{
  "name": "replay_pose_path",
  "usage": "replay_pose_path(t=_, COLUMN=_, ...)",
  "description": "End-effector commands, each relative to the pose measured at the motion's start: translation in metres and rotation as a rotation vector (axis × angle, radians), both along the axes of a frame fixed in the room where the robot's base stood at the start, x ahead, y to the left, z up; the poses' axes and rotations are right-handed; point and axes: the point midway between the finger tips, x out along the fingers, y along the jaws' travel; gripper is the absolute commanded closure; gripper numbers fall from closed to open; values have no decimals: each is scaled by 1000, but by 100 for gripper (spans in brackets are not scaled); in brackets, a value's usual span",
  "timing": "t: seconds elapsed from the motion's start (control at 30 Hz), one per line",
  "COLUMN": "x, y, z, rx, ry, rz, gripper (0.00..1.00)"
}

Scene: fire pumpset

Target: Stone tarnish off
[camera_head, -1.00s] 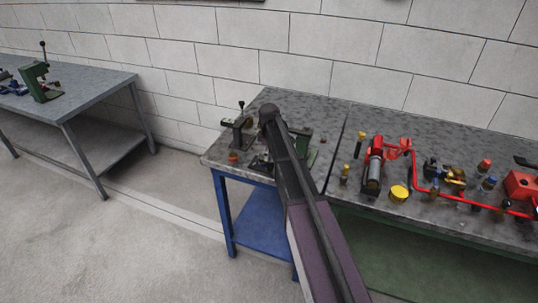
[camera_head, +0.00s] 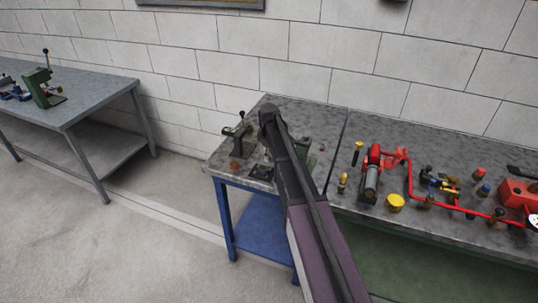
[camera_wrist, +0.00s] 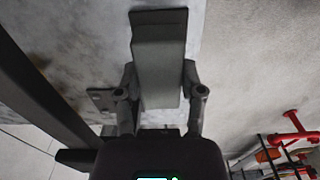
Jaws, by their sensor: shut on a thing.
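My gripper (camera_wrist: 160,78) is shut on a grey rectangular block (camera_wrist: 158,48) in the wrist view, one finger on each side. The block looks like a stone, but I cannot be sure. A mottled grey surface lies behind it; I cannot tell whether the block touches it. In the head view my arm hides the gripper and block, over the left part of the grey workbench (camera_head: 300,110). A dark lever device (camera_head: 240,137) stands on the left part of the bench, and a small dark flat item (camera_head: 262,171) lies at its front edge. I cannot make out any tarnish.
A green device (camera_head: 303,147) stands just right of my arm. Farther right are a red pump assembly with pipe (camera_head: 410,175), a yellow cap (camera_head: 396,203) and several small fittings. A second bench (camera_head: 85,98) with a green press (camera_head: 42,90) stands left, across open floor.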

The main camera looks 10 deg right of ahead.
Motion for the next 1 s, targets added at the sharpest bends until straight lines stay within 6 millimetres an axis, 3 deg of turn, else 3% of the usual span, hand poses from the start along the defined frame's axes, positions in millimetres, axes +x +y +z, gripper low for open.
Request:
replay_pose_path(t=0.6, x=0, y=0, z=30, rx=0, ry=0, rz=0, gripper=94)
replay_pose_path(t=1.0, x=0, y=0, z=30, rx=0, ry=0, rz=0, gripper=94)
